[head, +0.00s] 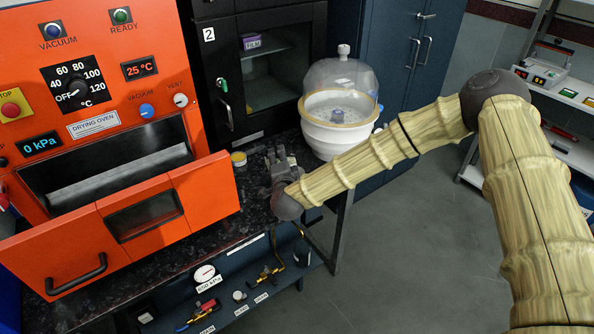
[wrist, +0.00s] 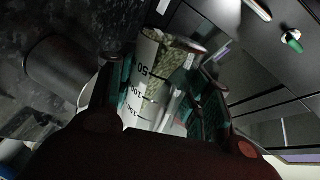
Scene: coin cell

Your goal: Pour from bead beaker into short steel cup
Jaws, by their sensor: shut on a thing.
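My gripper (head: 280,165) is over the dark bench between the drying oven and the white desiccator. In the wrist view its two fingers (wrist: 165,95) are shut on the bead beaker (wrist: 150,75), a clear beaker with a white graduated scale and greenish beads inside. The beaker's mouth points to the upper right of the turned wrist picture; its exact tilt is hard to tell. A dark grey cylinder (wrist: 62,62), probably the short steel cup, stands on the bench beside the left finger, apart from the beaker. In the head view my gripper hides the beaker and I cannot make out the cup.
A small yellow-topped jar (head: 238,158) stands beside my gripper. The white desiccator (head: 338,135) with a clear dome is at the right. A black cabinet (head: 225,70) stands behind.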

